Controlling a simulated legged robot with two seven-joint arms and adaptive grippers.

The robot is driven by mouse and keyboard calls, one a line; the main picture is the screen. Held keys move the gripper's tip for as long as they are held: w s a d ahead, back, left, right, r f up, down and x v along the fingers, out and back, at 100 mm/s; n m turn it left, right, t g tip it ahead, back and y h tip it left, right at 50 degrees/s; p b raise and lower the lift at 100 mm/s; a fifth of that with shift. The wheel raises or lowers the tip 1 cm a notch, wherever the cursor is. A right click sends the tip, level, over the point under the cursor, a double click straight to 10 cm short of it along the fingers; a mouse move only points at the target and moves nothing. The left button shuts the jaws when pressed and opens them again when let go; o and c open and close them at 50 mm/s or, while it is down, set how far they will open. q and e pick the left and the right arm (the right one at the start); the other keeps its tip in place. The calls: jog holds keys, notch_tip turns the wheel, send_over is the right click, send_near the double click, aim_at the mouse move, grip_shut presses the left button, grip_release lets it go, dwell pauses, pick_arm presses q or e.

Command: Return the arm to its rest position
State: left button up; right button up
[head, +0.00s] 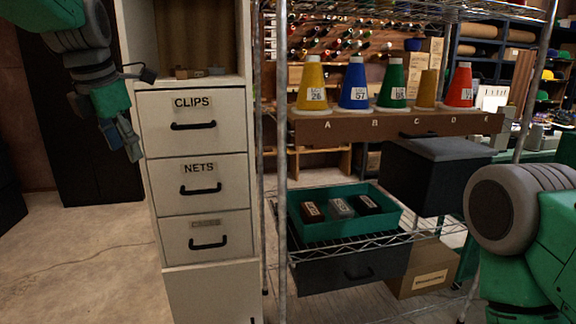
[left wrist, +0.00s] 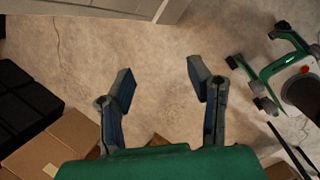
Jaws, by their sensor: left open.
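My left gripper (head: 128,140) hangs in the upper left of the head view, to the left of the white drawer cabinet (head: 203,142). In the left wrist view my left gripper (left wrist: 160,88) is open, with two fingers spread apart and only bare floor between them. It holds nothing. A green and grey part of my right arm (head: 520,215) shows at the right edge of the head view. My right gripper is out of view.
The cabinet has drawers labelled CLIPS and NETS. A wire shelf holds coloured thread cones (head: 354,85) on a brown rack and a teal tray (head: 395,219) with three small blocks. Cardboard boxes (left wrist: 62,150) lie at the lower left of the wrist view. Floor is clear between.

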pick_arm(q)
notch_tip(320, 180, down, 17)
jog(key=s+a+m+g+p, duration=0.1)
jog(key=a+m+p, duration=0.1)
jog(key=m, duration=0.4)
jog(key=s+f+m+g+y+p, duration=0.1)
jog(key=s+f+m, duration=0.35)
jog(key=f, duration=0.35)
jog(key=s+f+m+y, duration=0.1)
jog(key=s+f+m, duration=0.35)
jog(key=f, duration=0.35)
jog(key=s+d+f+m+p, duration=0.1)
jog(key=s+f+m, duration=0.2)
jog(key=s, duration=0.6)
jog(key=s+d+f+m+h+p, duration=0.1)
jog(key=s+d+f+m, duration=0.1)
jog(key=s+f+m, duration=0.2)
jog(key=s+d+f+m+g+h+p, duration=0.1)
jog(key=s+f+m, duration=0.2)
jog(key=s+m, duration=0.5)
jog(key=s, duration=0.6)
jog(key=shift+s+d+f, duration=0.15)
jog(key=shift+s+f, duration=0.25)
